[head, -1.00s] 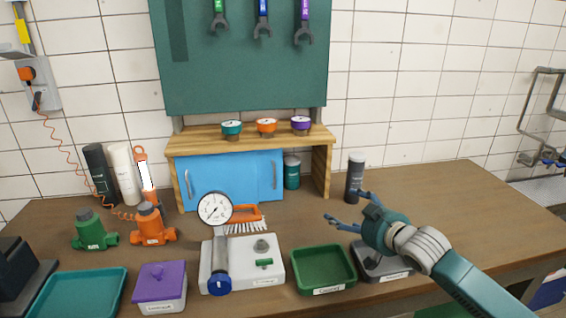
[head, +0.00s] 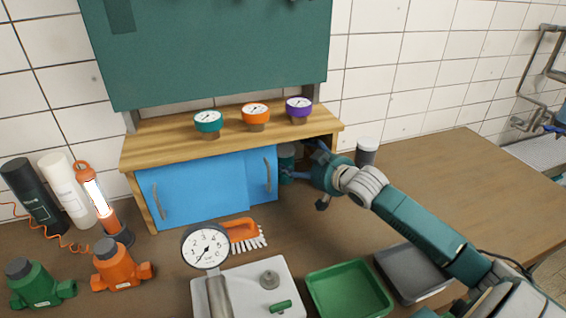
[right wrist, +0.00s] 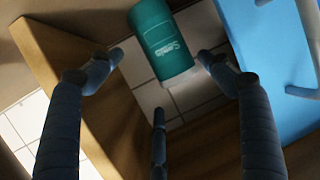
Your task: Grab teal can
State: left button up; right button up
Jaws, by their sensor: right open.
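The teal can (head: 287,158) stands inside the wooden shelf unit, at the right end beside the blue sliding door, partly hidden by the door and my right gripper. In the right wrist view the teal can (right wrist: 163,42) has white lettering. My right gripper (head: 303,164) is open at the shelf opening, its fingers pointing left at the can. In the wrist view the fingertips (right wrist: 160,78) lie to both sides of the can's near end, with a third finger below; I cannot tell whether any touches. My left gripper is not in view.
The shelf unit's right side panel (right wrist: 75,70) and the blue door (head: 208,188) flank the opening. Gauges stand on the shelf top (head: 165,143). A dark grey can (head: 367,150) stands behind my right arm. A green tray (head: 348,290) and a grey tray (head: 413,273) lie in front.

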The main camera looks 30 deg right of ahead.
aim_at(293, 162)
jog(key=shift+x, duration=1)
jog(key=shift+w+f, duration=0.2)
jog(key=shift+w, duration=0.1)
jog(key=x, duration=0.2)
jog(key=p+x, duration=0.1)
jog(key=x, duration=0.1)
jog(key=shift+a+f, duration=0.15)
jog(key=shift+f, duration=0.25)
jog(key=shift+w+f, duration=0.1)
jog(key=shift+w, duration=0.15)
jog(key=shift+s, duration=0.1)
jog(key=shift+c, duration=0.5)
jog(key=c, duration=0.9)
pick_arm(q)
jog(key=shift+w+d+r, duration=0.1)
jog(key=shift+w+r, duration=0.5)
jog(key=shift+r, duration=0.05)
pick_arm(e)
jog(key=shift+c, duration=1.1)
